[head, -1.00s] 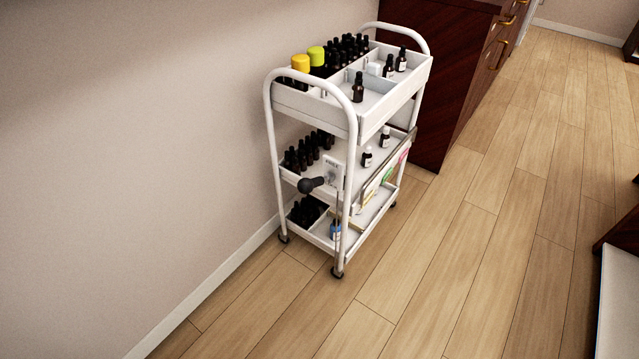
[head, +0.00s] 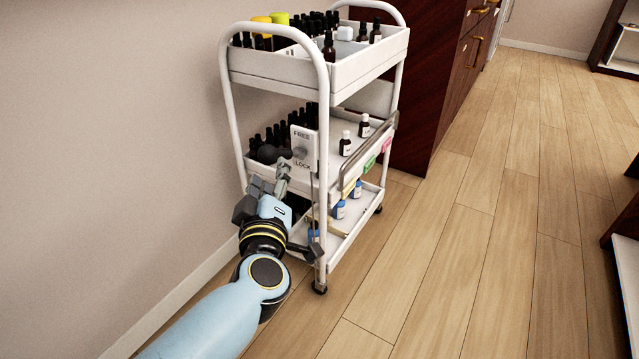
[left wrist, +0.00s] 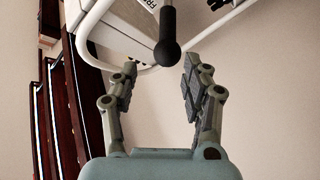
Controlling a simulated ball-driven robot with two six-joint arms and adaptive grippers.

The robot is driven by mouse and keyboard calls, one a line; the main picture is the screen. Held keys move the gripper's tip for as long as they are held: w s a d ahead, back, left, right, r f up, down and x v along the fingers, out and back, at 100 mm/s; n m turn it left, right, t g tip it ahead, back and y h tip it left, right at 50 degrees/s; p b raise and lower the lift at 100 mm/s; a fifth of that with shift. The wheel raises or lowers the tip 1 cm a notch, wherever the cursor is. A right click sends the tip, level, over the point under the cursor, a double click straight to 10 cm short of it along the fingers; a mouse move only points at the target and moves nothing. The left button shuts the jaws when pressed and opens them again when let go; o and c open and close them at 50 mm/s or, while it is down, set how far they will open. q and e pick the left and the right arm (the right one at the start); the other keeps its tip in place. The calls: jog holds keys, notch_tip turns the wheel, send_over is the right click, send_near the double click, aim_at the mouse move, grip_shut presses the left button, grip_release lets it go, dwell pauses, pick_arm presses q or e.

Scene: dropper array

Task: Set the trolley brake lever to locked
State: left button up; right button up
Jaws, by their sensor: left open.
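The white trolley (head: 322,66) stands by the wall. Its brake plate (head: 303,138) is on the near end, with FREE printed at the top and LOCK at the bottom. The brake lever, with a black knob (head: 268,154), sticks out to the left of the plate; I cannot tell its exact setting. My left gripper (head: 281,182) is just below the lever in the head view. In the left wrist view the gripper (left wrist: 160,68) is open and empty, with the lever knob (left wrist: 167,53) ahead between its fingertips, seemingly untouched. My right gripper is not in view.
The trolley's shelves hold several dark bottles (head: 329,48) and blue-labelled bottles (head: 339,209). A dark wooden cabinet (head: 428,90) stands behind the trolley. The wall (head: 120,130) is close on the left. The wooden floor (head: 470,270) to the right is clear.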

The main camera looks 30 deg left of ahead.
aim_at(279, 151)
pick_arm(q)
jog(key=b+x, duration=0.1)
jog(key=x, duration=0.2)
jog(key=f+x, duration=0.1)
jog(key=x, duration=0.2)
jog(key=f+b+x, duration=0.1)
jog(key=x, duration=0.2)
jog(key=shift+w+b, duration=0.35)
jog(key=shift+w, duration=0.1)
jog(key=shift+w+a, duration=0.3)
jog(key=shift+w, duration=0.3)
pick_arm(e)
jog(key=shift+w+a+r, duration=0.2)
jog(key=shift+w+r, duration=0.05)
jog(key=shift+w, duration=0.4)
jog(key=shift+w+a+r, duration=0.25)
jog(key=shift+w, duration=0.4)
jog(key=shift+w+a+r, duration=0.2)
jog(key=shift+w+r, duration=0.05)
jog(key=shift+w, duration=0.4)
pick_arm(q)
grip_shut()
